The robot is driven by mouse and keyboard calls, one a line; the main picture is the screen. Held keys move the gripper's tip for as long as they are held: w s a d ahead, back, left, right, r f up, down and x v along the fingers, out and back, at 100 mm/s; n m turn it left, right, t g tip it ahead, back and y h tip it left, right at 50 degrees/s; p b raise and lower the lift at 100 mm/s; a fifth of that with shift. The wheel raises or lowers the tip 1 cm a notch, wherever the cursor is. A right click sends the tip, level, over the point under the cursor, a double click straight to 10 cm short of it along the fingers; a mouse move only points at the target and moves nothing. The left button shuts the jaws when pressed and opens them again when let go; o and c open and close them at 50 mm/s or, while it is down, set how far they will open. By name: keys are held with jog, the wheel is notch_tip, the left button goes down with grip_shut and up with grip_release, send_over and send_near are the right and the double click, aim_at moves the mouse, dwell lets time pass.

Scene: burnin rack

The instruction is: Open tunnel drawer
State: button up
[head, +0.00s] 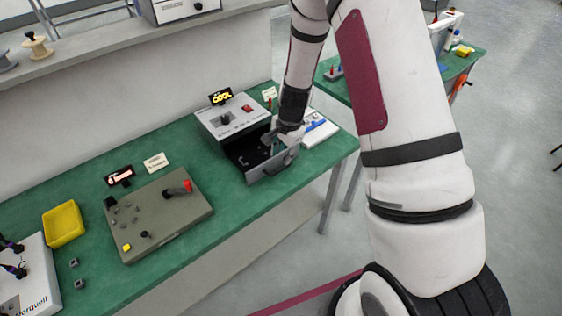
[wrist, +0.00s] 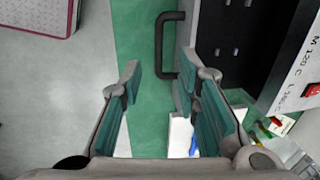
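The tunnel unit (head: 222,116) is a grey box with a dark front, on the green bench in the head view. Its drawer (head: 252,160) is pulled out toward the bench's front edge, and its dark inside shows. In the wrist view the drawer (wrist: 232,50) is at upper right, with a black bar handle (wrist: 159,45) on its front panel. My gripper (wrist: 160,68) is open, its teal-padded fingers apart, with the handle in the gap ahead of the fingertips; nothing is gripped. In the head view my gripper (head: 284,140) is over the drawer's right side and partly hides it.
A lit COOL sign (head: 221,97) stands behind the unit. A white tray (head: 318,131) with blue items is just right of the drawer. A grey control panel (head: 160,215) with a red lever and a yellow bin (head: 64,224) stand to the left. Floor in front is clear.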

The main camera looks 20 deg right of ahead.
jog(key=shift+s+d+r, duration=0.1)
jog(key=shift+s+r, duration=0.15)
jog(key=shift+r, duration=0.85)
jog(key=shift+s+d+r, duration=0.1)
jog(key=shift+s+r, duration=0.1)
jog(key=shift+r, duration=0.9)
jog(key=s+a+r+n+t, duration=0.15)
jog(key=s+r+n, duration=0.3)
jog(key=r, duration=0.65)
jog(key=s+a+r+n+t, duration=0.1)
jog(key=s+a+r+n, duration=0.3)
jog(key=r, duration=0.7)
jog(key=s+d+r+n, duration=0.1)
jog(key=s+r, duration=0.3)
jog(key=s, duration=0.5)
jog(key=s+d+r+n+t, duration=0.1)
jog(key=s+r+n, duration=0.3)
jog(key=s, duration=0.5)
jog(key=shift+r+n+h, duration=0.3)
jog(key=shift+r+n, duration=0.05)
jog(key=shift+r, duration=0.2)
